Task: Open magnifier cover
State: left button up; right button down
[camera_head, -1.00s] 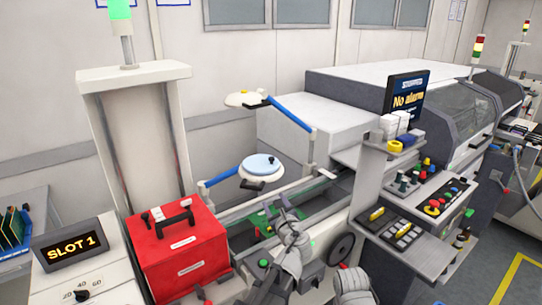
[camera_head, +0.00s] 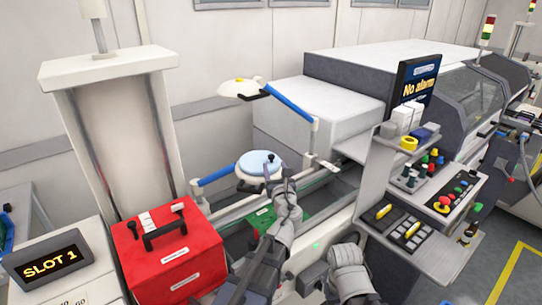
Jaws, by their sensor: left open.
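The magnifier cover (camera_head: 255,163) is a light blue disc lying flat on a round white magnifier head, with a small dark knob at its right edge. It looks closed. The head sits at the end of a blue arm (camera_head: 215,177) above the conveyor. My left gripper (camera_head: 278,178) is open, just to the right of the cover near the knob. From this view I cannot tell whether it touches the cover. My right gripper is not in view; only a grey link that appears to be my right arm shows at the bottom.
A red box (camera_head: 165,255) with a black handle stands to the left. A white lamp head (camera_head: 242,88) on a blue arm hangs above and behind. A green board (camera_head: 262,218) lies in the conveyor below. A control panel (camera_head: 405,225) and screen stand to the right.

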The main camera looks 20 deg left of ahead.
aim_at(272, 158)
pick_arm(q)
jog(key=x, duration=0.7)
jog(key=shift+w+a, duration=0.1)
jog(key=shift+w, duration=0.3)
jog(key=shift+s, duration=0.1)
jog(key=shift+c, duration=0.3)
grip_shut()
dwell(0.6)
